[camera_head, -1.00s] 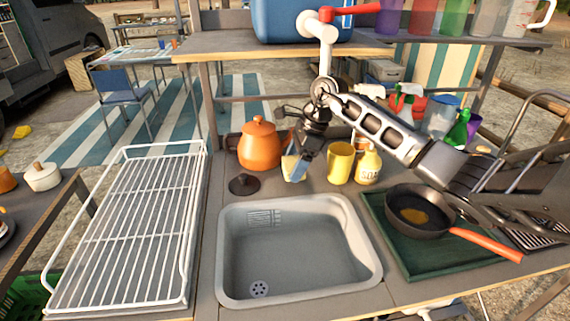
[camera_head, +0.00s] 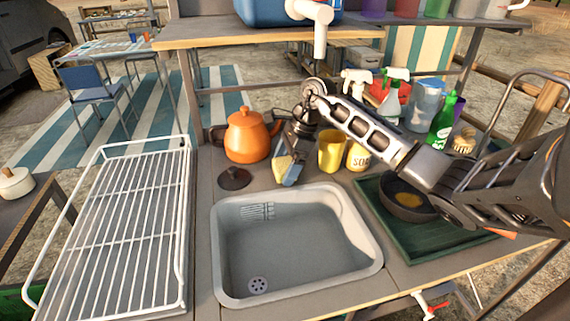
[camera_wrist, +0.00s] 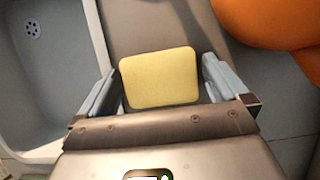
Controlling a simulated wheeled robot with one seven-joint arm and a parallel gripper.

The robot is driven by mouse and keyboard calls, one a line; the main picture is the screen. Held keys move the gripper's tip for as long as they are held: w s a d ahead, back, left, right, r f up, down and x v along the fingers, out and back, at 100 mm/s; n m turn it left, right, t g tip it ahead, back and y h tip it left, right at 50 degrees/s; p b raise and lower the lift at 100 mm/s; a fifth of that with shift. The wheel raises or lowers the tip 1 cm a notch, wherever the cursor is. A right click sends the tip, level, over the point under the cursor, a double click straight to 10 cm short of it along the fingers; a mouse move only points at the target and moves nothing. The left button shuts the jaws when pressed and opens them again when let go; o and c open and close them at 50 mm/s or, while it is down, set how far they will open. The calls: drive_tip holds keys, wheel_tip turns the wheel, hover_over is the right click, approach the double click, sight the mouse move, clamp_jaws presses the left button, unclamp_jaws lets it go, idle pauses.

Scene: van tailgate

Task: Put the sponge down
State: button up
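The sponge (camera_head: 282,168) has a yellow face and sits between the fingertips of my gripper (camera_head: 288,170), low over the counter behind the sink. In the wrist view the sponge (camera_wrist: 160,78) lies between the two grey-blue fingers of my gripper (camera_wrist: 161,82). Both fingertips appear to touch its sides, so the gripper looks shut on it. My gripper points down, between the orange pot and the yellow cup. Whether the sponge's underside touches the counter cannot be told.
The sink (camera_head: 292,245) is in front, empty. The orange pot (camera_head: 247,138) and a dark lid (camera_head: 234,178) are to the left. A pan (camera_head: 405,203) rests on a green board. A white rack (camera_head: 110,235) is left.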

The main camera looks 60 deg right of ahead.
drive_tip(key=shift+r, duration=0.2)
drive_tip(key=v, duration=0.7)
drive_tip(key=shift+r+b, duration=0.15)
drive_tip(key=shift+b, duration=0.3)
drive_tip(key=shift+s, duration=0.15)
